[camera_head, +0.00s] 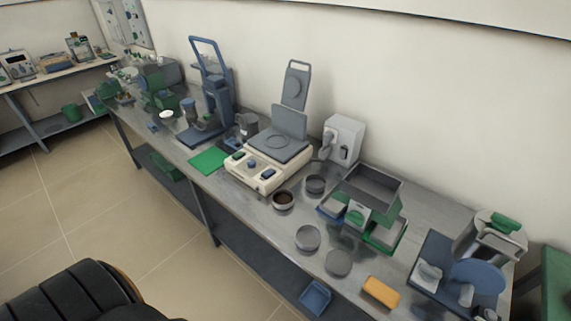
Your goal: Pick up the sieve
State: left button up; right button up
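Several round, shallow, sieve-like vessels stand on the long grey workbench (240,211). One round vessel (283,200) holds something brown and stands in front of the cream machine. A dark round vessel (316,184) is just behind it to the right. A grey round pan (307,238) and a flat grey disc (338,263) lie nearer the front edge. I cannot tell for sure which of these is the sieve. Neither of my grippers is in view.
A cream machine (262,165) with a raised lid stands behind the vessels. A grey hopper (370,187) over green trays is to their right, with an orange block (381,292) nearer the front. A black ribbed shape (70,295) fills the lower left; the tiled floor (110,215) beyond is clear.

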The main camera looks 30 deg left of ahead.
aim_at(283, 199)
jog(key=u, duration=0.95)
